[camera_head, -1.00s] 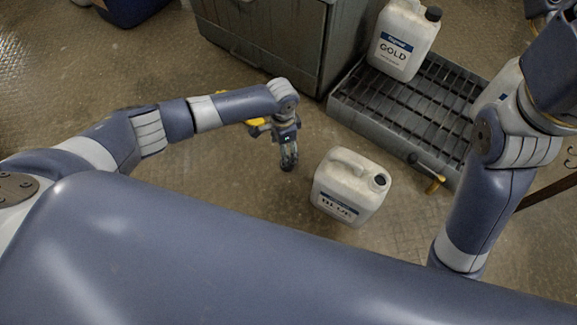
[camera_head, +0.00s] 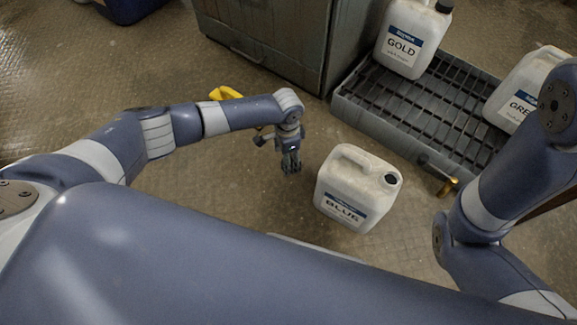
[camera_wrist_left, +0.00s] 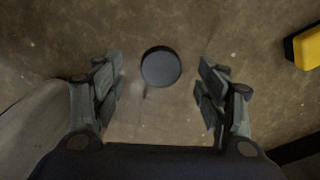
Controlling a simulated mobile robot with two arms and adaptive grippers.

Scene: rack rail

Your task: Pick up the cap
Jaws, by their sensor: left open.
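A round black cap (camera_wrist_left: 161,67) lies on the floor in the left wrist view, between and slightly beyond the two fingers of my left gripper (camera_wrist_left: 160,85). The fingers are wide apart, with nothing between them touching the cap. In the head view my left gripper (camera_head: 291,163) points down at the floor just left of the white BLUE jug (camera_head: 345,205). The cap cannot be made out there. The BLUE jug stands upright and shows a dark round opening at its top right. My right gripper is out of the frame; only part of my right arm shows.
A grey grated tray (camera_head: 405,120) holds the GOLD jug (camera_head: 412,40) and the GREEN jug (camera_head: 525,88). A yellow object (camera_head: 226,93) lies behind my left arm. A grey cabinet (camera_head: 275,40) stands behind.

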